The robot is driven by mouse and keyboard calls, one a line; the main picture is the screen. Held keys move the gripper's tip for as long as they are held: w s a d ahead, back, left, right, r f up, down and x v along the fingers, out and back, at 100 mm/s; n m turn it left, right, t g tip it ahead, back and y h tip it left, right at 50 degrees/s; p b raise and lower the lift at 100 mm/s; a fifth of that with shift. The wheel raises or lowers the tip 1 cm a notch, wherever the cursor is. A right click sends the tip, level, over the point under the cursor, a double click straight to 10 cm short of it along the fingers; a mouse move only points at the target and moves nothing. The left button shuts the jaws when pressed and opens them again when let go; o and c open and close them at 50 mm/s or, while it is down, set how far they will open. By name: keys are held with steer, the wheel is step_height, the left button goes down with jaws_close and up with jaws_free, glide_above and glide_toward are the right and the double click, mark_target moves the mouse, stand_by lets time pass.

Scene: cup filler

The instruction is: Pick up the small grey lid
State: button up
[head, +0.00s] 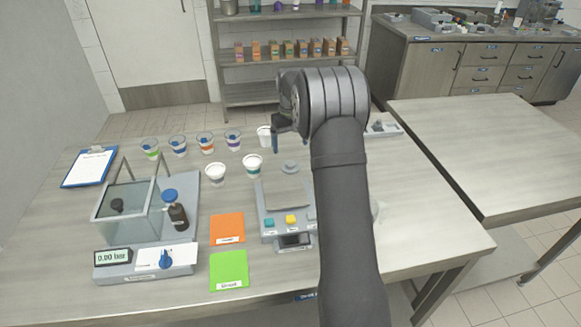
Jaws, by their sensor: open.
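A small round grey lid (291,167) with a raised middle lies just behind the plate of the scale (287,193). Whether it touches the scale is too small to tell. My gripper (289,143) is open and empty, its fingers pointing down, and appears above and slightly behind the lid in the picture. The lid is in plain view. My arm hides the table to the right of the scale.
White cups (252,166) stand left of the lid, and several banded cups (206,143) stand behind them. Orange (227,228) and green (229,269) squares lie in front. The table's right part is mostly clear.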

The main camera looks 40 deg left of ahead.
mark_target(290, 163)
step_height(290, 163, down, 8)
steer(key=shift+w+a+f, duration=0.15)
steer(key=shift+f, duration=0.05)
steer(key=c, duration=1.1)
